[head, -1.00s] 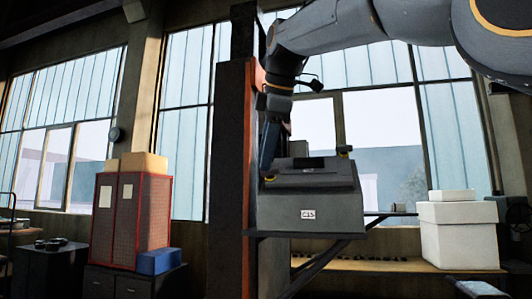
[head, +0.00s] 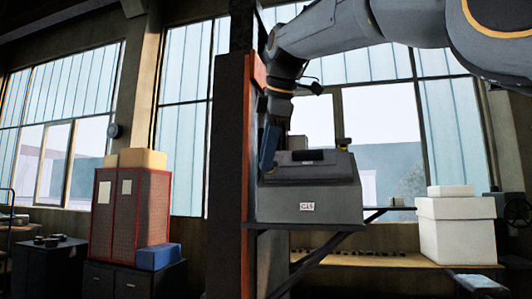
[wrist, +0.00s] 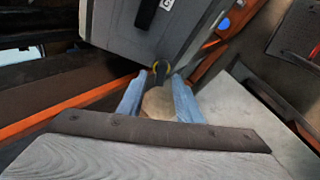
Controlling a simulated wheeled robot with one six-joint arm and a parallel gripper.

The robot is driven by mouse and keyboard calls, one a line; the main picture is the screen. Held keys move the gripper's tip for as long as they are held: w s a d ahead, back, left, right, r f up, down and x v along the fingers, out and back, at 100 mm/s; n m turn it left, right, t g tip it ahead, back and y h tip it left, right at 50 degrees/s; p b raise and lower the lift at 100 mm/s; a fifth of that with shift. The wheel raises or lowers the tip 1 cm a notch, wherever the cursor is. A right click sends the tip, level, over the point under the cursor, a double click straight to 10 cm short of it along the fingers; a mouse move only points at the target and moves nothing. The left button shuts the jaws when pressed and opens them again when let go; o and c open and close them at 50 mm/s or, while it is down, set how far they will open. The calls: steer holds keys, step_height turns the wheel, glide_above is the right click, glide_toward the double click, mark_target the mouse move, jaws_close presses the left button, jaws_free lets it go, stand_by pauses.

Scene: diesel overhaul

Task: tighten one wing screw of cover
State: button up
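A grey box with a sloped cover (head: 305,165) and a small white label stands on a bracket shelf at the dark column in the head view. In the head view my gripper (head: 268,165) points down at the box's left side and hides much of that corner.
The column (head: 232,150) stands close to the left of my gripper. White boxes (head: 457,230) stand on a bench at the right. A red-framed cabinet (head: 128,215) and a blue box (head: 157,257) are at the left. Air right of the box is free.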

steer(key=shift+w+d+f, duration=0.15)
steer(key=shift+w+f, duration=0.3)
steer(key=shift+f, duration=0.2)
jaws_close()
steer(key=m+b, duration=0.2)
steer(key=shift+f+t+b, duration=0.15)
steer(key=shift+t+b, duration=0.15)
steer(key=shift+t, duration=0.1)
steer(key=shift+m+t+b, duration=0.3)
steer(key=shift+m+b, duration=0.25)
steer(key=shift+m, duration=0.65)
steer(key=shift+m+t+h+b, duration=0.3)
steer(key=shift+m+b, duration=0.35)
steer(key=shift+m, duration=0.25)
steer(key=m+b, duration=0.1)
steer(key=m, duration=0.2)
steer(key=shift+t+h, duration=0.3)
steer(key=shift+t, duration=0.1)
